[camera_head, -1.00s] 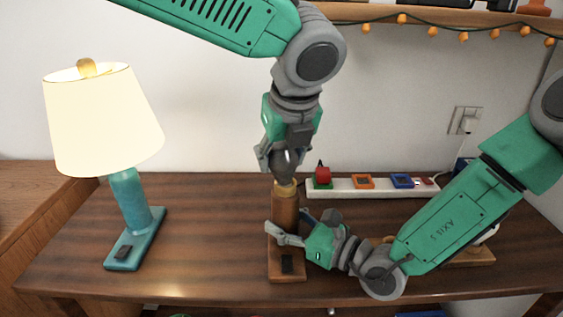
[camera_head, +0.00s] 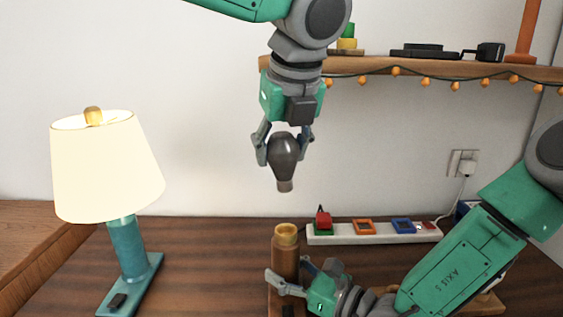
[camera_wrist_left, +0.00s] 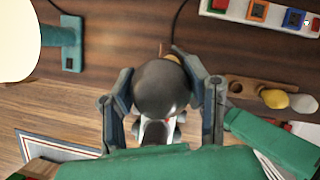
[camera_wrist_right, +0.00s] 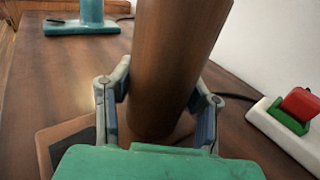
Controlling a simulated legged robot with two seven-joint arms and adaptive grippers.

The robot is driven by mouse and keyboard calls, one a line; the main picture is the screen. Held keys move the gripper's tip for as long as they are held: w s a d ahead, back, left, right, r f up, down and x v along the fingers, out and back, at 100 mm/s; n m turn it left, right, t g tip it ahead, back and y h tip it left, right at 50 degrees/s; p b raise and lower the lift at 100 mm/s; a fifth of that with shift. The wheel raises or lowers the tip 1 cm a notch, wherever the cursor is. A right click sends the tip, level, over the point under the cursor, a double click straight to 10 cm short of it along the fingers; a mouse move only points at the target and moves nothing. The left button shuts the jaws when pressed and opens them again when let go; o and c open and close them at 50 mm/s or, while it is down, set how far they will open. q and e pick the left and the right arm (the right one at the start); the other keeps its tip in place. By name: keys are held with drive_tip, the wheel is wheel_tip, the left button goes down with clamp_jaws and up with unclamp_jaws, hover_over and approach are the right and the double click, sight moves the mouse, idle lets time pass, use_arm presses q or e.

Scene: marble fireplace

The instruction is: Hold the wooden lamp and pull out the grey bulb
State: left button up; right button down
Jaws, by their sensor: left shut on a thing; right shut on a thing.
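The wooden lamp (camera_head: 285,262) stands upright on the table, a brown post with a yellow socket (camera_head: 286,230) open at its top. My right gripper (camera_head: 291,287) is shut on the post from the right, low down; the post (camera_wrist_right: 170,70) fills the middle of the right wrist view between the fingers. The grey bulb (camera_head: 285,158) hangs in the air above the socket, clear of it, base down. My left gripper (camera_head: 284,142) is shut on the bulb from above. The bulb (camera_wrist_left: 162,90) sits between both fingers in the left wrist view and hides most of the socket.
A teal lamp with a cream shade (camera_head: 106,168) stands at the left. A white power strip (camera_head: 375,234) with coloured blocks lies behind on the right. A wooden holder with bulbs (camera_wrist_left: 262,92) is at the right. A shelf with hanging lights (camera_head: 440,70) is above.

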drive_tip(key=shift+f, duration=0.15)
use_arm(q)
drive_tip(key=shift+w, duration=0.1)
use_arm(e)
drive_tip(key=c, duration=0.8)
unclamp_jaws()
